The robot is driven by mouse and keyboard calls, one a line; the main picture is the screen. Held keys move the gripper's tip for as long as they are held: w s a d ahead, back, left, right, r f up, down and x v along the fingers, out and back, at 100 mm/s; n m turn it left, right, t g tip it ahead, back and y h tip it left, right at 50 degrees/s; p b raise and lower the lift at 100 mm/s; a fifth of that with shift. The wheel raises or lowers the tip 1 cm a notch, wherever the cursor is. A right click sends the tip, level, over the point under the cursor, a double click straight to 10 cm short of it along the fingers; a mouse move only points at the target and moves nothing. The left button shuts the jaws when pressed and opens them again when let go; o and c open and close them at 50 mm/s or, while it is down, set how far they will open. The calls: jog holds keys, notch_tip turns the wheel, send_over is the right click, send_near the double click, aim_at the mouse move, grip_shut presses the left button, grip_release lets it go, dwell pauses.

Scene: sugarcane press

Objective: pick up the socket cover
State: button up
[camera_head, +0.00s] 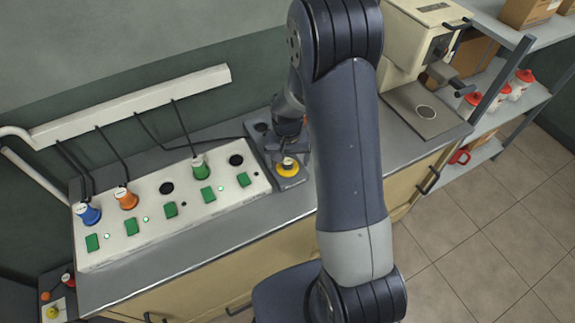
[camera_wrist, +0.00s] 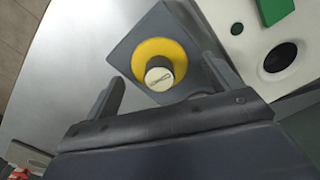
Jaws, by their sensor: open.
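The socket cover appears to be the yellow round piece (camera_head: 287,168) with a dark knob, seated on a grey block (camera_head: 291,182) at the right end of the white socket panel. In the wrist view the yellow disc (camera_wrist: 147,55) surrounds a dark knob (camera_wrist: 158,73) with a pale marked top. My gripper (camera_wrist: 162,70) is open, with one finger on each side of the knob in that view. I see no contact between fingers and knob. In the head view my gripper (camera_head: 286,148) is above the block, partly hidden by my arm.
The white panel (camera_head: 150,210) holds blue (camera_head: 88,215), orange (camera_head: 126,199) and green (camera_head: 200,168) plugs with cables, green switches and open round sockets. A cream machine (camera_head: 405,50) stands right on the counter. Shelves with red-lidded containers (camera_head: 522,80) are farther right.

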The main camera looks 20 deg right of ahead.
jog(key=shift+f, duration=0.3)
jog(key=shift+c, duration=0.4)
jog(key=c, duration=1)
jog(key=shift+r, duration=0.15)
